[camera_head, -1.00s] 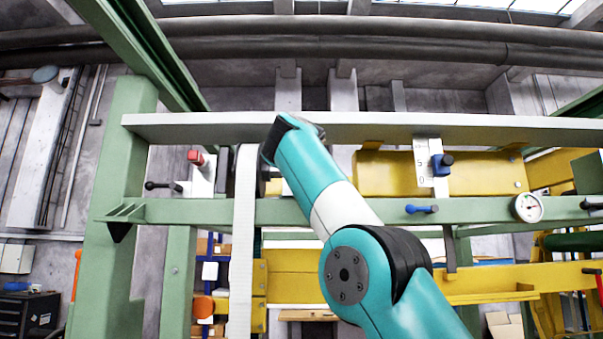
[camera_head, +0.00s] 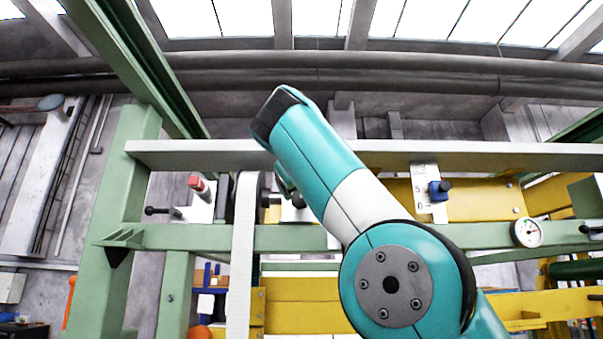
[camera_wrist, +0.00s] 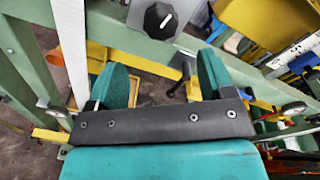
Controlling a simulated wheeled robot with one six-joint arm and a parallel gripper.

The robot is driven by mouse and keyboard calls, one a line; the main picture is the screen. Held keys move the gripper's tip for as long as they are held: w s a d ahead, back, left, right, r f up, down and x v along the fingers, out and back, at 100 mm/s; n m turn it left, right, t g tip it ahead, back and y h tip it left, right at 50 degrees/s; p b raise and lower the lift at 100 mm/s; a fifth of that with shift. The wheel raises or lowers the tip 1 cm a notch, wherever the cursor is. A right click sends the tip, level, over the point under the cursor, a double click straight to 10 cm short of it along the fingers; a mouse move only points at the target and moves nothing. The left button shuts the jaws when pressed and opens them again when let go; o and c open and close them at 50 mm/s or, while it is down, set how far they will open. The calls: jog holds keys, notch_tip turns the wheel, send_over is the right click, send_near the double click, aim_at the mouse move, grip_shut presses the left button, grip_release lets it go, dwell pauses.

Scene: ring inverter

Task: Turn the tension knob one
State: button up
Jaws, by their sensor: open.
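A black knob (camera_wrist: 160,20) with a white pointer line sits on a grey plate at the top of the wrist view; I cannot tell whether it is tension knob one. My gripper (camera_wrist: 162,62) is open, its two teal fingers apart and empty, below that knob in the picture and not touching it. A dark handle (camera_wrist: 181,84) shows in the gap between the fingers, seemingly beyond them. In the head view my arm hides most of the gripper. A red knob (camera_head: 196,183) is at left, and a blue knob (camera_head: 438,190) sits by a white number scale.
A white vertical strap (camera_head: 244,250) runs left of my arm. Green frame beams (camera_head: 185,237) and a grey top rail (camera_head: 200,155) cross the view. A round gauge (camera_head: 527,232) is at right. A black-tipped lever (camera_head: 160,211) sticks out at left.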

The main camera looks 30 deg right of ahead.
jog(key=v, duration=0.7)
jog(key=shift+s+a, duration=0.1)
jog(key=shift+s, duration=0.05)
